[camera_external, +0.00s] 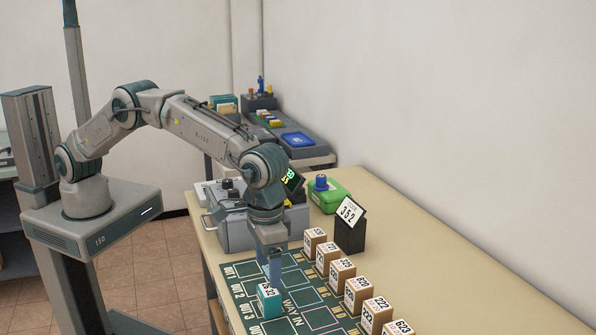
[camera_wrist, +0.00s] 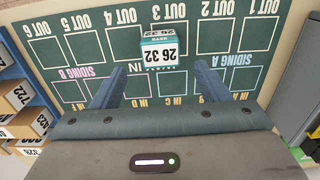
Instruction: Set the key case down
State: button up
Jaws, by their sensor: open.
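A small teal case with a white label reading 26 32 (camera_external: 268,302) stands on the dark green marked mat (camera_external: 325,318), at the OUT 3 space. I take it to be the key case. In the wrist view the case (camera_wrist: 163,48) sits upper middle, beyond the fingertips, with its label towards the camera. My gripper (camera_external: 273,279) is just behind and above it in the outside view. In the wrist view my gripper (camera_wrist: 158,76) has its two fingers spread wide, with nothing between them. I cannot tell its exact height over the mat.
Several numbered cartons (camera_external: 341,273) line the mat's right side. A black stand with a card (camera_external: 350,228) and a green box (camera_external: 328,198) stand behind them. A grey machine (camera_external: 238,232) is at the table's back left. The wrist view shows shelved cartons (camera_wrist: 30,122) at left.

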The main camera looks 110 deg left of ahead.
aim_at(269, 289)
notch_tip(269, 289, up, 3)
jog(key=shift+r, duration=0.15)
jog(key=s+a+r+m+t, duration=0.1)
jog(key=s+a+r+m, duration=0.15)
jog(key=s+r, duration=0.55)
jog(key=s+a+r+m+t, duration=0.1)
jog(key=s+a+r+m, duration=0.1)
jog(key=s+a+r, duration=0.5)
jog(key=s+f+m, duration=0.2)
jog(key=s, duration=1.2)
jog(key=s+a+f+m+t, duration=0.1)
jog(key=s+f+m, duration=0.1)
jog(key=s, duration=1.2)
jog(key=shift+s+a+f, duration=0.2)
jog(key=shift+s+f, duration=0.15)
jog(key=shift+f, duration=0.2)
jog(key=shift+m, duration=0.25)
